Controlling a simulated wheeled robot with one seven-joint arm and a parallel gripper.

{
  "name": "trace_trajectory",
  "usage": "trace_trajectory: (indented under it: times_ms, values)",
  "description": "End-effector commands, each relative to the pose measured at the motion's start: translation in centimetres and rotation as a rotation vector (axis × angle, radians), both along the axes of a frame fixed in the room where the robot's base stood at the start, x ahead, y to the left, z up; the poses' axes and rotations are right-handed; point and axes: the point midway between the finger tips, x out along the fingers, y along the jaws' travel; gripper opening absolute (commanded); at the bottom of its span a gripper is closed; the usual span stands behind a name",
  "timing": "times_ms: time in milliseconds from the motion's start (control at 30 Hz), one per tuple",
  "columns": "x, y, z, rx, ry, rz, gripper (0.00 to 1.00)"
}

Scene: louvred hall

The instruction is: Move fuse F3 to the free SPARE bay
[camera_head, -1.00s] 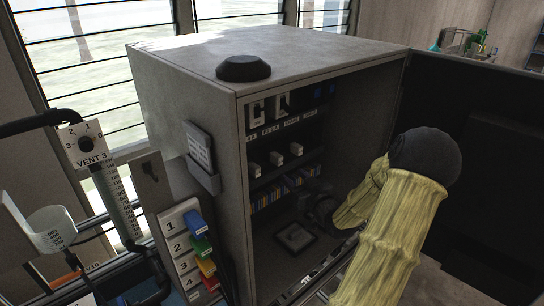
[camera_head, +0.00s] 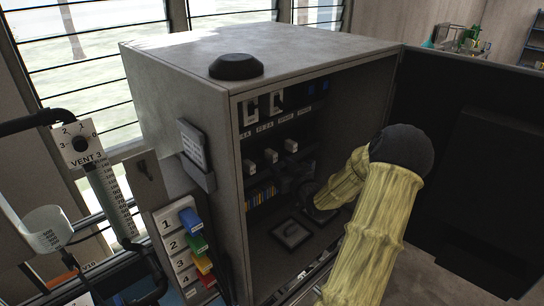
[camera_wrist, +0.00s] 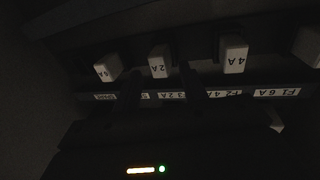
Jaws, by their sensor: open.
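The 2 A fuse (camera_wrist: 159,62), a pale block above the partly covered F3 label (camera_wrist: 171,96), is in the middle of the wrist view. My gripper (camera_wrist: 160,90) is open; its dark fingers seem to lie either side of this fuse, but the view is too dark to show contact. In the head view my gripper (camera_head: 294,184) is inside the cabinet, just below the row of white fuses (camera_head: 271,156), and partly merges with the shadow.
A 4 A fuse (camera_wrist: 234,54) and another fuse (camera_wrist: 107,67) flank the middle one closely. The cabinet (camera_head: 176,92) stands open with its dark door (camera_head: 455,150) at right. A framed plate (camera_head: 291,233) lies on its floor. Coloured numbered levers (camera_head: 191,221) are outside left.

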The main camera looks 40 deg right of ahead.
Motion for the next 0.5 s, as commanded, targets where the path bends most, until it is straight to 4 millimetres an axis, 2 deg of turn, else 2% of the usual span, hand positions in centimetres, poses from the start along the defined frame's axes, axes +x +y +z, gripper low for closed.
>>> trace_trajectory:
  times_ms: [300, 500]
  values:
    - [3.3, -0.4, -0.1, -0.001, 0.0, 0.002, 0.43]
    - [4.0, -0.6, -0.1, 0.001, 0.0, 0.0, 0.43]
